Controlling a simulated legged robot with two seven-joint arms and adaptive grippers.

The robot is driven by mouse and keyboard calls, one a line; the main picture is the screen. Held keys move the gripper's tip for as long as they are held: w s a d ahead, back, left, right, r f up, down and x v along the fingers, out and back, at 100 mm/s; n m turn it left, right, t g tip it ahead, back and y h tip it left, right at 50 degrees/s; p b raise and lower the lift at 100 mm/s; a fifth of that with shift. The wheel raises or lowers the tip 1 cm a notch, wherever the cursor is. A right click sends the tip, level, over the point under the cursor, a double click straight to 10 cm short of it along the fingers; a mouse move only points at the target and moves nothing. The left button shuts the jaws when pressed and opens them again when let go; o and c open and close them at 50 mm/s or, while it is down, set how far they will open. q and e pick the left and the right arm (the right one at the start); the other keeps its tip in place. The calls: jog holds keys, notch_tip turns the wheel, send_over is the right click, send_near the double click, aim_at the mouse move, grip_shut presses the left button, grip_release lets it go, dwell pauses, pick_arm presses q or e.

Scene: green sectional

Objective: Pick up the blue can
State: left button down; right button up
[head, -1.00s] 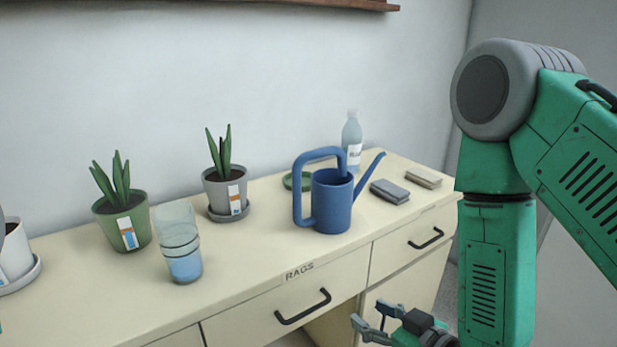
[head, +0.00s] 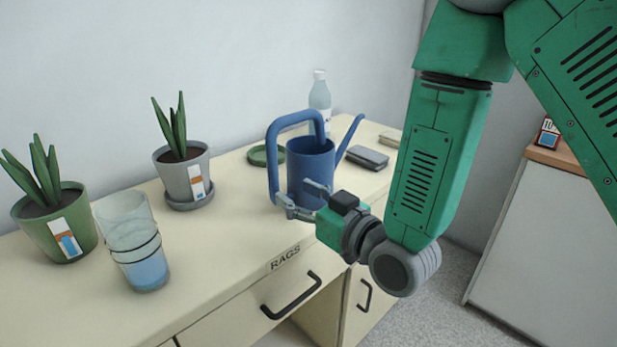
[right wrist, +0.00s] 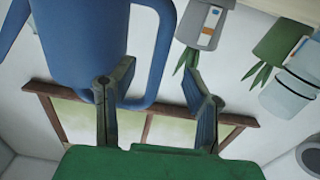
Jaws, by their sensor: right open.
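The blue can is a watering can (head: 311,168) with a tall loop handle on its left and a thin spout on its right. It stands upright on the cream cabinet top. My right gripper (head: 301,197) is open in front of the can, at its lower left near the handle's base. In the right wrist view the can (right wrist: 80,45) fills the upper left, and its handle loop reaches between the two fingers of my open gripper (right wrist: 155,105). I cannot tell whether a finger touches the can. My left gripper is not in view.
On the cabinet top (head: 215,245), a grey potted plant (head: 183,170), stacked glasses (head: 135,245) and a green potted plant (head: 58,225) stand left of the can. A green saucer (head: 265,155) and bottle (head: 320,95) are behind it.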

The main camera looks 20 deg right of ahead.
aim_at(278, 179)
jog(key=shift+w+a, duration=0.55)
jog(key=shift+w, duration=0.3)
jog(key=x, duration=0.4)
jog(key=shift+w+d+r+b, duration=0.25)
jog(key=shift+w+d+b, duration=0.05)
jog(key=shift+w+b, duration=0.05)
jog(key=shift+w+a, duration=0.2)
jog(key=shift+a+r, duration=0.1)
jog(key=shift+a, duration=0.25)
jog(key=c, duration=0.9)
grip_shut()
